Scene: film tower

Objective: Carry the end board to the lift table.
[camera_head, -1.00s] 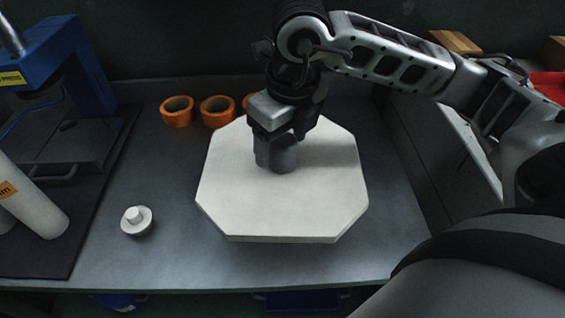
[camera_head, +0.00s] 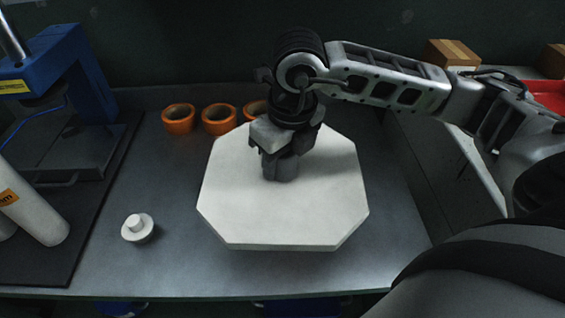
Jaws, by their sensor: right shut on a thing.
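The end board (camera_head: 285,218) is a pale, flat eight-sided plate in the middle of the camera_head view. My right gripper (camera_head: 281,170) comes down from above onto the middle of the board and is shut on it. The fingertips and the exact grip point are hidden by the gripper body. The board looks level, over the grey worktop, with a shadow under its near edge. I cannot tell which thing here is the lift table.
A blue press (camera_head: 70,75) stands at the left on a dark mat (camera_head: 35,262). White rolls (camera_head: 35,212) and a small white knobbed piece (camera_head: 137,228) are nearer. Orange rings (camera_head: 219,119) stand behind the board. A cardboard box (camera_head: 452,54) and red item (camera_head: 543,95) are at right.

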